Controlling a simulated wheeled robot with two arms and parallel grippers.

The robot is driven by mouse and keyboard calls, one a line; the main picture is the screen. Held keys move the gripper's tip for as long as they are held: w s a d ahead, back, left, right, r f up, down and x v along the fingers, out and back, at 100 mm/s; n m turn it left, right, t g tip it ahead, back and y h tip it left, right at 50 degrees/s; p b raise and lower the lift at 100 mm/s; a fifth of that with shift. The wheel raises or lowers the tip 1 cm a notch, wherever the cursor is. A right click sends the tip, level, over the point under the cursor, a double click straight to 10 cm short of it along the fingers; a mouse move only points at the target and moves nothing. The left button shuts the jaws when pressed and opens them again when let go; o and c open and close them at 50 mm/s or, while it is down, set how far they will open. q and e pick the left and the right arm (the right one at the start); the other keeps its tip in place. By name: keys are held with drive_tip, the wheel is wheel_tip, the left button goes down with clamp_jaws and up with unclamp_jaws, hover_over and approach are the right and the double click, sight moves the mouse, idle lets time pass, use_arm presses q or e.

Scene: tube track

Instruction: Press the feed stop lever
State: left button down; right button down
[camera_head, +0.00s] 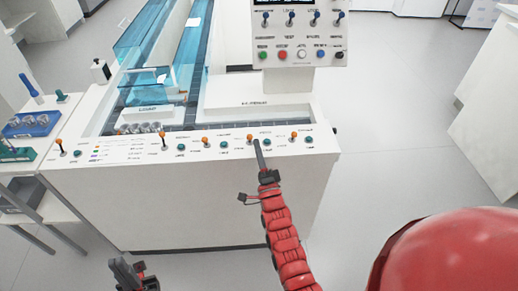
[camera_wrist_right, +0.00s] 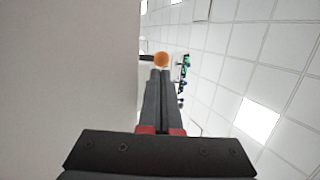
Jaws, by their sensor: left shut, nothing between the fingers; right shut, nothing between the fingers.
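A row of small orange-tipped levers runs along the front edge of the white machine (camera_head: 190,200). Their labels are too small to read, so I cannot tell which is the feed stop lever. My right gripper (camera_head: 257,143) is shut and empty, its fingertips right beside one orange-tipped lever (camera_head: 250,138). In the right wrist view the orange knob (camera_wrist_right: 161,60) lies straight ahead of the closed fingertips (camera_wrist_right: 160,73); whether they touch I cannot tell. My left gripper (camera_head: 128,268) is shut and empty, low in front of the machine.
Other orange-tipped levers (camera_head: 294,135) and green knobs (camera_head: 266,142) stand close on both sides along the edge. A control panel (camera_head: 298,40) with switches and coloured buttons rises behind. Blue clear covers (camera_head: 145,90) lie over the track. A side table with a blue rack (camera_head: 32,124) is at left.

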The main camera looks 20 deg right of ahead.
drive_tip(key=shift+w+r+g+p, duration=0.15)
drive_tip(key=shift+r+g+p, duration=0.3)
drive_tip(key=shift+g, duration=0.35)
drive_tip(key=shift+w+d+r, duration=0.1)
drive_tip(key=shift+w, duration=0.05)
drive_tip(key=shift+w+r+p, duration=0.1)
drive_tip(key=shift+r+p, duration=0.15)
drive_tip(key=shift+p, duration=0.3)
drive_tip(key=shift+w+d+r+m+g+p, duration=0.1)
drive_tip(key=shift+r+m+g+p, duration=0.15)
drive_tip(key=shift+g+p, duration=0.25)
drive_tip(key=shift+w+d+r+m+g+p, duration=0.1)
drive_tip(key=shift+r+m+g+p, duration=0.2)
drive_tip(key=shift+g, duration=0.3)
drive_tip(key=g+p, duration=0.1)
drive_tip(key=p, duration=0.1)
drive_tip(key=w+r+g+p, duration=0.1)
drive_tip(key=g+p, duration=0.1)
drive_tip(key=p, duration=0.1)
drive_tip(key=shift+w+d, duration=0.1)
drive_tip(key=shift+w, duration=0.05)
drive_tip(key=shift+f+b, duration=0.3)
drive_tip(key=shift+f, duration=0.3)
